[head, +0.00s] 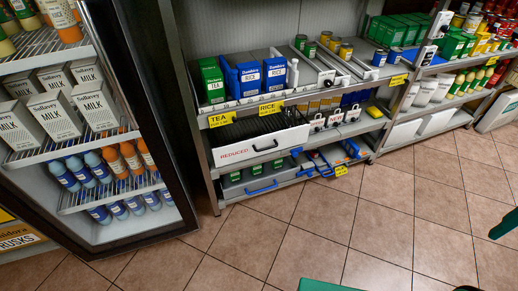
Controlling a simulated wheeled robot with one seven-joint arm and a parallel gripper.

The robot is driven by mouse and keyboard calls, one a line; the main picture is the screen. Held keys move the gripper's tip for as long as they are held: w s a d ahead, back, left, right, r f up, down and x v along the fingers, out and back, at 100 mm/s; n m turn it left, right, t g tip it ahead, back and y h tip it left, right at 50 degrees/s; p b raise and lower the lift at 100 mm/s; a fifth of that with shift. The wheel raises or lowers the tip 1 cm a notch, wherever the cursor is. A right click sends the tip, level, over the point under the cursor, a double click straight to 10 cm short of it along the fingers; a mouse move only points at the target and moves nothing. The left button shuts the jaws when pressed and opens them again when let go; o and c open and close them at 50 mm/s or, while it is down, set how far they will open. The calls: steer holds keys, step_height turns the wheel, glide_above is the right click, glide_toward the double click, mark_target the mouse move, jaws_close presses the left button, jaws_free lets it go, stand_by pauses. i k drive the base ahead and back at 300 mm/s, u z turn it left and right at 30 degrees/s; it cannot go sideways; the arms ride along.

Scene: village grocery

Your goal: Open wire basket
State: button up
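A pull-out bin with a white front panel (287,146) marked REDUCED sits on the middle level of the shelf unit. It has a dark handle (265,147) and dark slats or wires show behind its front. Below it are low units with blue handles (262,188) at the bottom level. A blue-edged open one (330,160) holding small items stands to their right. I cannot tell for sure which of these is the wire basket. My gripper is not in view.
An open-front fridge (185,180) with milk cartons and bottles stands at left. The tiled floor (300,225) before the shelves is clear. Yellow tags (272,107) hang from shelf edges. Green pieces (320,286) show at the bottom and right edges.

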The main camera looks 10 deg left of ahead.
mark_target(235, 152)
steer(key=z, duration=1.05)
steer(key=k, duration=0.95)
steer(key=u, duration=1.05)
steer(key=i, duration=1.05)
